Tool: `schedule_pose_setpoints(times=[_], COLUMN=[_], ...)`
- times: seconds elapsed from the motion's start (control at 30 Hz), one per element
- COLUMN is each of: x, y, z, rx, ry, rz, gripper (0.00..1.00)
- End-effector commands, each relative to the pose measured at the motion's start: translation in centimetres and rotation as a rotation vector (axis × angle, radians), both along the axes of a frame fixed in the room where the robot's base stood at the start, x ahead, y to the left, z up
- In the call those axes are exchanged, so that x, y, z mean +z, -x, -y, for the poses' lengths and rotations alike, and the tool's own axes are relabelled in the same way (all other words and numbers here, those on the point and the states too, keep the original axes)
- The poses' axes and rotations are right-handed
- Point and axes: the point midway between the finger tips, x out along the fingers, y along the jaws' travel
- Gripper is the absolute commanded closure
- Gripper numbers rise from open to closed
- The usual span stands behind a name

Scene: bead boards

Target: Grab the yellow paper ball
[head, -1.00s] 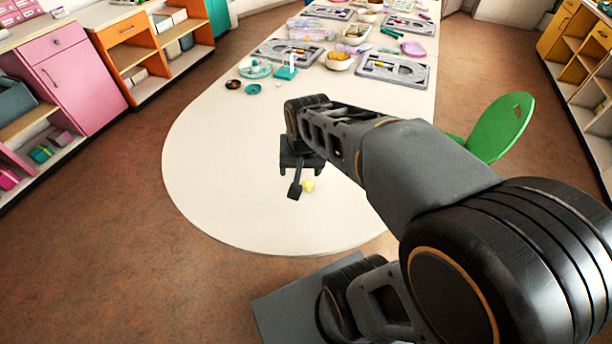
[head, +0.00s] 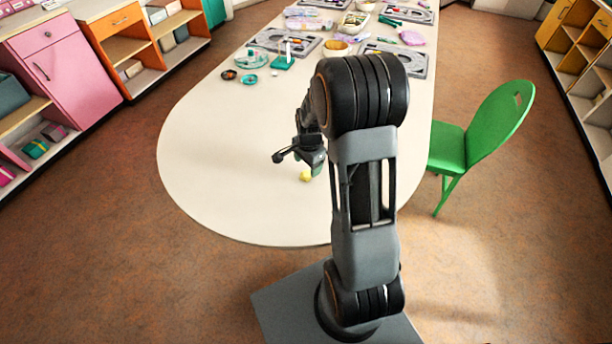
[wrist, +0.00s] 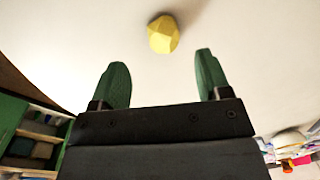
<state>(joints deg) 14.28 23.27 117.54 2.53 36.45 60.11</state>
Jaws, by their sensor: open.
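The yellow paper ball (head: 305,176) lies on the cream table (head: 215,185) near its rounded end. In the wrist view the ball (wrist: 163,34) is faceted and sits beyond the fingertips, roughly centred between them. My gripper (wrist: 158,72) has two green fingers spread apart with nothing between them. In the head view my gripper (head: 312,166) is close to the ball, and my arm partly hides it. The ball and the fingers look apart in the wrist view.
A green chair (head: 485,130) is at the right. The table around the ball is clear.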

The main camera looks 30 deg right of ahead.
Motion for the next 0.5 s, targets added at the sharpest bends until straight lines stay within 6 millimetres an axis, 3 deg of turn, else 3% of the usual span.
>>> schedule_pose_setpoints(times=[0.27, 0.5], x=[-1.7, -4.9], y=[-0.1, -0.7], z=[0.0, 0.0], rx=[0.002, 0.002], ry=[0.0, 0.0], rz=[-0.002, -0.003], gripper=[0.3, 0.3])
